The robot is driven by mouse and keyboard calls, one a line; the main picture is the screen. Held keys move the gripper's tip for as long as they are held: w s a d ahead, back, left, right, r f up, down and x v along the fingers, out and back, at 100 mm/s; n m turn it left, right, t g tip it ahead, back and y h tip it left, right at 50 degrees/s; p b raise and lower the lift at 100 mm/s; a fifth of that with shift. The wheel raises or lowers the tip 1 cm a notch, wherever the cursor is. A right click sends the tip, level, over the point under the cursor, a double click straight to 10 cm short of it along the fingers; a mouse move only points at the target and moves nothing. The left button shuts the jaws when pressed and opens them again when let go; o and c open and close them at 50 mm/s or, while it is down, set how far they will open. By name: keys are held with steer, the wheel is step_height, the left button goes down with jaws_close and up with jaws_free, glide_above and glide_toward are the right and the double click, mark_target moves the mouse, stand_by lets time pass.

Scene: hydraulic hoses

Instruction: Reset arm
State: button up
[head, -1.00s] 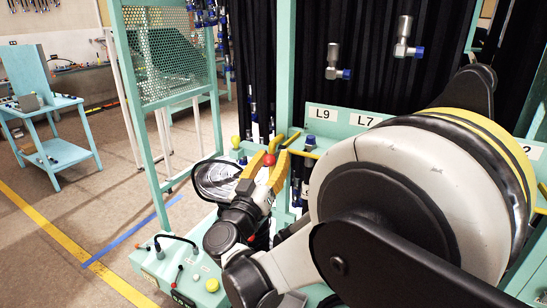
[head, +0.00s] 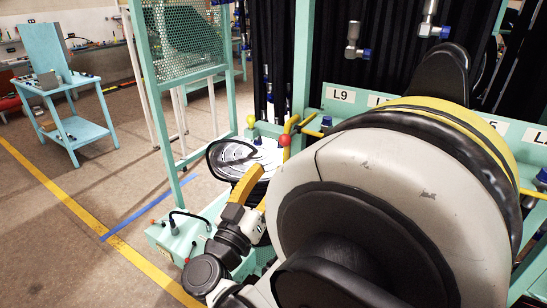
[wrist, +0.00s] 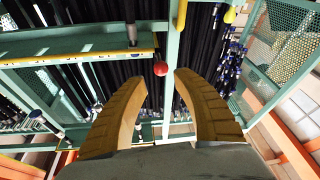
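My gripper (head: 258,178) is at the centre-left of the head view, its yellow fingers pointing up and right. In the wrist view my gripper (wrist: 161,74) shows two ribbed yellow fingers, apart, with nothing held between them. A red ball knob (head: 284,140) stands just above and right of the fingertips in the head view. The knob also shows in the wrist view (wrist: 160,68), beyond the gap between the fingertips; it looks untouched. My large arm joint fills the right of the head view and hides much of the bench behind.
A teal hose frame (head: 301,62) with black hoses stands close beyond my arm. Metal fittings (head: 353,42) hang at top. A round black-rimmed dish (head: 238,160) is beside my gripper. A teal cart (head: 72,120) stands far left. Floor at left is open, marked by a yellow line.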

steer(key=s+d+f+n+g+y, duration=0.1)
steer(key=d+f+g, duration=0.25)
steer(key=d, duration=0.45)
steer(key=s+d+f+n+g+y, duration=0.15)
steer(key=d+g, duration=0.25)
steer(key=d, duration=0.4)
steer(key=s+f+g+y, duration=0.2)
steer(key=s+y, duration=0.2)
steer(key=s, duration=0.3)
steer(key=s+f+n+g+y, duration=0.1)
steer(key=s+f+g+y, duration=0.1)
steer(key=s, duration=0.6)
steer(key=shift+s+a+f+y, duration=0.15)
steer(key=shift+f+y, duration=0.55)
steer(key=shift+y, duration=0.35)
